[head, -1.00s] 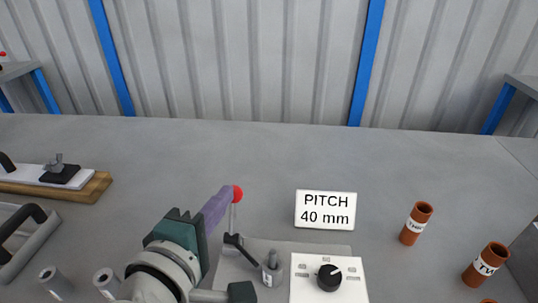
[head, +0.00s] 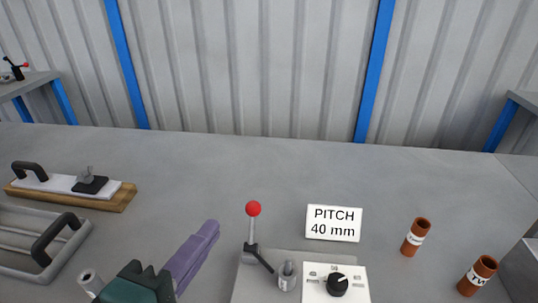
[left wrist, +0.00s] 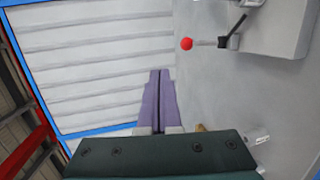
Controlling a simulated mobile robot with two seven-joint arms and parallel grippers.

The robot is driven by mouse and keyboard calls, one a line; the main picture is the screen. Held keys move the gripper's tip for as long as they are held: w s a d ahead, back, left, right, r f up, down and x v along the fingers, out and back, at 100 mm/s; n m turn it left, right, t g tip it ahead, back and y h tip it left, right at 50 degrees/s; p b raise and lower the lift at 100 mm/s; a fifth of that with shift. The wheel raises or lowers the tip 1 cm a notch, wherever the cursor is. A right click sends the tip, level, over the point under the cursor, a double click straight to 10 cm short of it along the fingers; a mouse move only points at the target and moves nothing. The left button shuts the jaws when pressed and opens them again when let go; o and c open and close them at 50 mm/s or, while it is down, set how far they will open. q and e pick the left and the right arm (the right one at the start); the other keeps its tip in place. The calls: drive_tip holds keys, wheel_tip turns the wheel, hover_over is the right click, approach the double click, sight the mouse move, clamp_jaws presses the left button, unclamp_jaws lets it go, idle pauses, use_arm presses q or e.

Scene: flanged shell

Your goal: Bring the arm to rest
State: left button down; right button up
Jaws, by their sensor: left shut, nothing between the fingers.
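My left gripper (head: 212,228) has purple fingers and a dark green body. In the head view it is at the bottom, left of the red-knobbed lever (head: 253,209), and apart from it. In the left wrist view the purple fingers (left wrist: 160,75) lie together with nothing between them, and the red knob (left wrist: 187,43) shows to their right. The lever stands upright on a grey base plate (head: 250,272). My right gripper is in neither view.
A white dial panel (head: 318,293) and a PITCH 40 mm sign (head: 334,223) are right of the lever. Two brown labelled tubes (head: 416,237) (head: 477,275) stand further right. A wooden board with a handle (head: 100,200) and a grey frame (head: 50,262) are at left. The table's back is clear.

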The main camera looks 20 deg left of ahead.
use_arm(q)
drive_tip(key=shift+s+r, duration=0.3)
drive_tip(key=shift+s, duration=0.1)
